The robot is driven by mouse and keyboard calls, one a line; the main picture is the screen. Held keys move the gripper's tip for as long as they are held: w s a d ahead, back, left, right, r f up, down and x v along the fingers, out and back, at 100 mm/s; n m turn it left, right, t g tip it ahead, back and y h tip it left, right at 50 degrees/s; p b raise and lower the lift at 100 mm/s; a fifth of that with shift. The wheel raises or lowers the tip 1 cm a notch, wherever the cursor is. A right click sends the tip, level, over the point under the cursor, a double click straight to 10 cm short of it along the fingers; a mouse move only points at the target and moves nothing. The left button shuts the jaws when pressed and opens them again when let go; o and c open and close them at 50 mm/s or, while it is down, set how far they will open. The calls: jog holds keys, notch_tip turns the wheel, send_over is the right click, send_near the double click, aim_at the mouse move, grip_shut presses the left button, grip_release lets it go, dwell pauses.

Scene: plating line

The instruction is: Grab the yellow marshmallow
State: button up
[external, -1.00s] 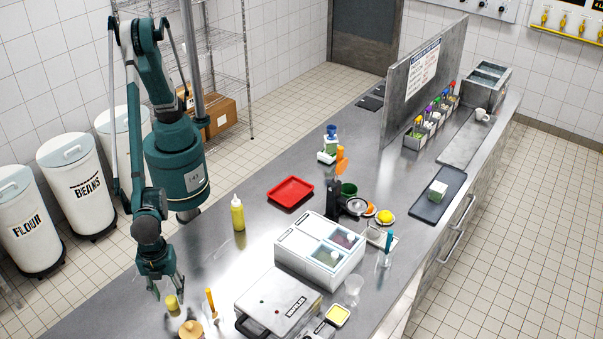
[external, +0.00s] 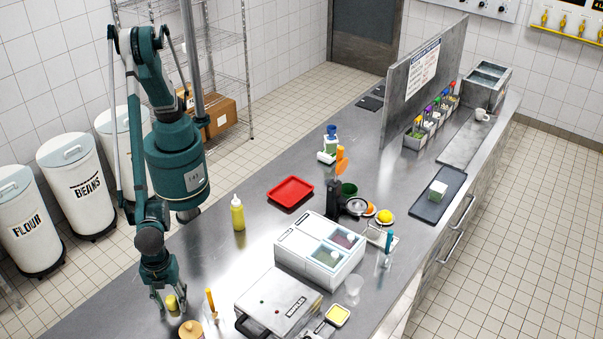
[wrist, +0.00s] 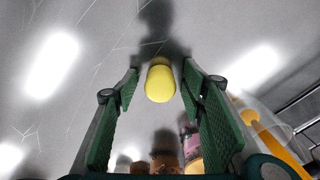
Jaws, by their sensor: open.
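The yellow marshmallow (external: 171,302) is a small rounded cylinder near the front left of the steel counter in the external view. In the wrist view the marshmallow (wrist: 160,82) shows between the far ends of the two green finger pads. My gripper (external: 169,300) is open around it in the external view, with a finger to each side. The wrist view shows the open gripper (wrist: 162,90) with a gap on each side of the marshmallow. I cannot tell how deep the marshmallow sits between the fingers.
An orange-handled tool (external: 211,302) and a round tan lid (external: 190,330) stand just right of the gripper. A grey press (external: 278,303) lies further right. A yellow squeeze bottle (external: 238,213) and a red tray (external: 290,193) are further back. The counter left of the gripper is clear.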

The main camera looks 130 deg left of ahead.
aim_at(170, 299)
jog(key=c, duration=0.7)
jog(key=shift+r, duration=0.15)
jog(key=shift+r, duration=4.85)
